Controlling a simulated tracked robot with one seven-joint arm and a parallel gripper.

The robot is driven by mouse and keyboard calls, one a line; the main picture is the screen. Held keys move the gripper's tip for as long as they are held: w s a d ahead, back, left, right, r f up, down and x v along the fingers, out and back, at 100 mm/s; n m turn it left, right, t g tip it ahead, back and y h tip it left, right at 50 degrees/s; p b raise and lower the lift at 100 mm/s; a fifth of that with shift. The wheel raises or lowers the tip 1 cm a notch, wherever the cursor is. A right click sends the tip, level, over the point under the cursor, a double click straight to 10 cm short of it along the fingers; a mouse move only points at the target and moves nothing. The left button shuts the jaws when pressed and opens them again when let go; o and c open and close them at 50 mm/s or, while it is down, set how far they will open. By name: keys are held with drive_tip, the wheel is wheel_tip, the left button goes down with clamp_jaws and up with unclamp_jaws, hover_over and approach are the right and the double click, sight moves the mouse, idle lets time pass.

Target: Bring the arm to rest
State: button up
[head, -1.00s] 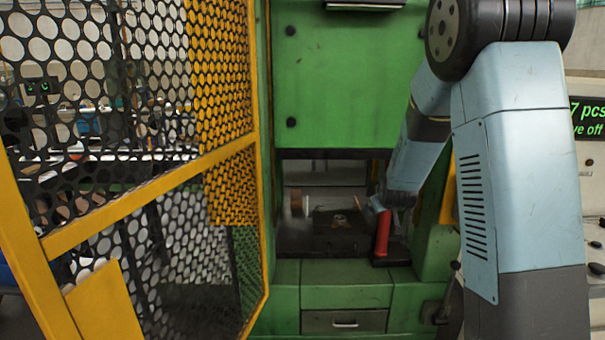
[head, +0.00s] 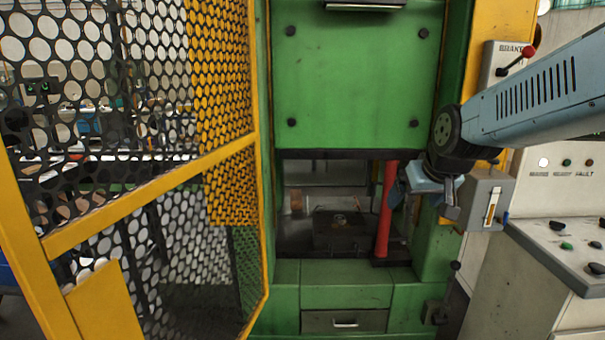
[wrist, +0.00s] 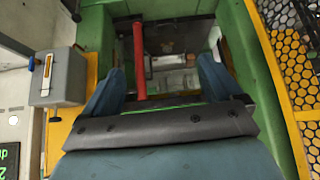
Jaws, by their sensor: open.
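My gripper shows in the wrist view (wrist: 162,82) with its two blue fingers spread apart and nothing held between them. A red upright post (wrist: 139,60) shows beyond the fingers, left of the middle of the gap; I cannot tell how far off it is. In the head view my arm comes in from the right edge, and its wrist end is folded down in front of the right side of the green press (head: 350,75). The red post (head: 385,215) stands just left of it, in the press opening. My fingertips are hard to make out in the head view.
A yellow mesh guard door (head: 150,190) stands open at the left. A dark die block (head: 340,232) sits in the press opening. A grey box with a lever (head: 488,200), a brake panel (head: 505,65) and a control desk (head: 560,245) are at the right, close to my arm.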

drive_tip(key=s+r+m+g, duration=0.1)
drive_tip(key=s, duration=1.4)
drive_tip(key=shift+s+g+h, duration=0.3)
drive_tip(key=shift+g, duration=0.1)
drive_tip(key=shift+a+r, duration=0.1)
